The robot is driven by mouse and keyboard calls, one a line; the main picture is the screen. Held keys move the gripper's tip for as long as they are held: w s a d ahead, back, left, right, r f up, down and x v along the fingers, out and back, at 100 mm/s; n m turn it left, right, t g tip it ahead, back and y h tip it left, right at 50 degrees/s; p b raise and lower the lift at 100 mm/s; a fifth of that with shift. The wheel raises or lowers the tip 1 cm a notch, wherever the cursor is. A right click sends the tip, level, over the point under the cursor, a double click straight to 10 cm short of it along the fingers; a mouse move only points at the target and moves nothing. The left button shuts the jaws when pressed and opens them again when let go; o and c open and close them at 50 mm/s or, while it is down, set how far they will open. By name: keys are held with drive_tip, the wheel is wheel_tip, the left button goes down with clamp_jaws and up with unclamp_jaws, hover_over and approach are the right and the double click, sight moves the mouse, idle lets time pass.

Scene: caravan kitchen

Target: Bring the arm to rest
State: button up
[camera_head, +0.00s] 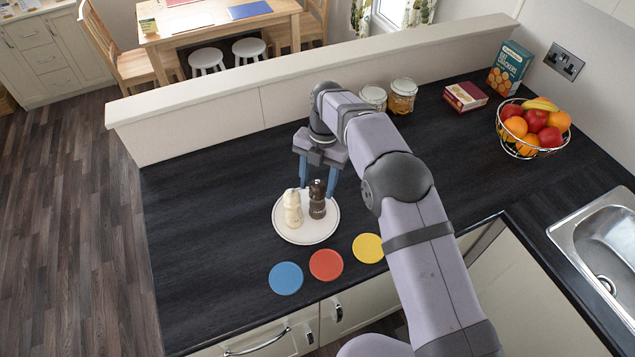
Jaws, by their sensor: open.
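My gripper (318,178) is open, with its two blue fingers pointing down at the back edge of a white plate (289,233). On the plate stand a cream mill (293,208) and a dark brown mill (317,200), both upright and side by side. I cannot tell how high the fingertips are above the counter. My arm reaches from the bottom right across the counter.
Blue (286,278), red (326,265) and yellow (368,248) discs lie along the counter's front. Two jars (402,97), a red box (465,97), a carton (509,68) and a fruit basket (527,153) stand towards the back right. A low wall (220,108) bounds the back. The counter's left is clear.

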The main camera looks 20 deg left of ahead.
drive_tip(key=shift+r, duration=0.1)
wheel_tip(320, 180, up, 6)
drive_tip(key=p, duration=0.3)
drive_tip(key=shift+p, duration=0.4)
drive_tip(key=shift+r, duration=1)
drive_tip(key=shift+f+b, duration=0.15)
drive_tip(key=shift+b, duration=0.2)
